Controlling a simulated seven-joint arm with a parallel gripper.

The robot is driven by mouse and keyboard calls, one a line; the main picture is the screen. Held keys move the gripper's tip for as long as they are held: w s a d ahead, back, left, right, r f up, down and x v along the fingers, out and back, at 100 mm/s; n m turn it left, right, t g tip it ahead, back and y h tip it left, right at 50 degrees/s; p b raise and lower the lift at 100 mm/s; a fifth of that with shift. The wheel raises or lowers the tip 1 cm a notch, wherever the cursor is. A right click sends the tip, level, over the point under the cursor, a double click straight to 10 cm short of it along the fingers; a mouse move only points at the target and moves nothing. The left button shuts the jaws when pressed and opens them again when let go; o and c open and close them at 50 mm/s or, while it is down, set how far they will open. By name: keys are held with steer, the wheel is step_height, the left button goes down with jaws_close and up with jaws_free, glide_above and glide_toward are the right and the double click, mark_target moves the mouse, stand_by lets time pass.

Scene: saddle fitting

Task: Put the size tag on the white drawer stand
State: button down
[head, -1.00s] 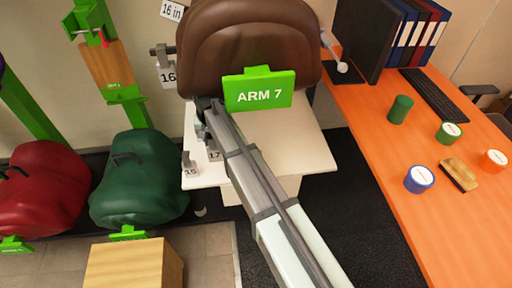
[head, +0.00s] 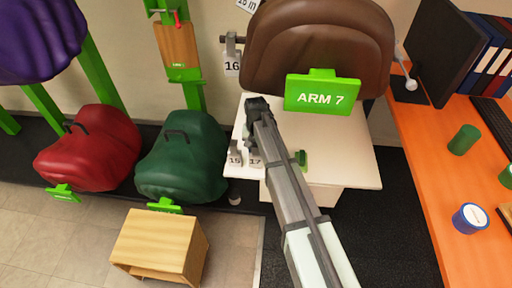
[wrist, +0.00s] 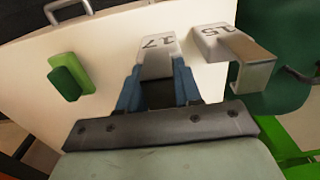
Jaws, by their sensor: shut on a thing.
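The size tag marked 17 (head: 255,160) is a light tag with dark digits. In the wrist view my gripper (wrist: 158,92) is shut on this tag (wrist: 157,50), with a blue-sided finger on each side. The tag is over the left front part of the white drawer stand (head: 345,155), beside a second tag marked 15 (head: 235,158). I cannot tell whether the held tag touches the top. The 15 tag (wrist: 230,45) is bent metal-like and stands close to the right in the wrist view. In the head view my arm hides the fingertips.
A small green block (wrist: 70,77) lies on the stand. A brown saddle with a green ARM 7 sign (head: 322,93) is behind. A 16 tag (head: 232,65) hangs on the wall. An orange desk (head: 430,170) is right; a wooden box (head: 160,245) is front left.

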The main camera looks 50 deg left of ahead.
steer(key=shift+f, duration=0.3)
steer(key=c, duration=0.8)
jaws_free()
steer(key=shift+r, duration=0.1)
steer(key=shift+r, duration=3.85)
